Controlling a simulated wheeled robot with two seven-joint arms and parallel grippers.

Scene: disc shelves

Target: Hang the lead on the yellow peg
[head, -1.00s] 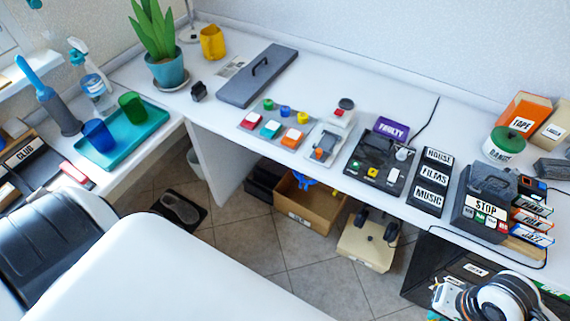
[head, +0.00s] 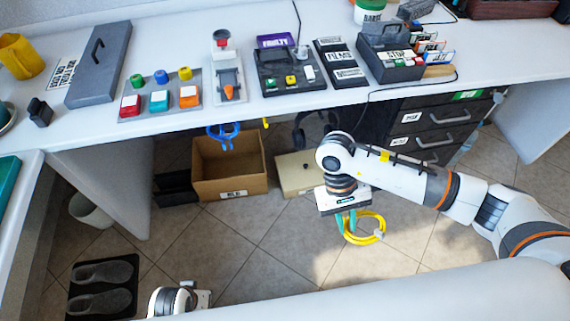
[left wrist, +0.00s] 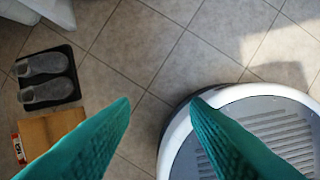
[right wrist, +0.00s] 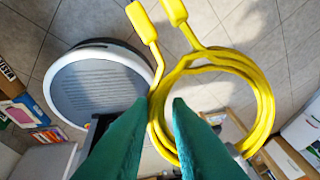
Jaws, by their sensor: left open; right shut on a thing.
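The lead is a coiled yellow cable with two yellow plug ends. It hangs from my right gripper (head: 346,222) over the floor in the head view (head: 378,232). In the right wrist view the lead (right wrist: 262,85) passes between the teal fingers (right wrist: 164,105), which are shut on it. The yellow peg (head: 265,122) shows as a small yellow piece under the desk's front edge, to the upper left of my right gripper and apart from the lead. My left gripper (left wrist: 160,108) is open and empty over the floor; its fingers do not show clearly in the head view.
A blue looped thing (head: 222,133) hangs under the desk edge, left of the yellow peg, above a cardboard box (head: 231,187). Dark headphones (head: 305,128) hang to the peg's right. A drawer unit (head: 430,130) stands further right. The floor before the desk is open.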

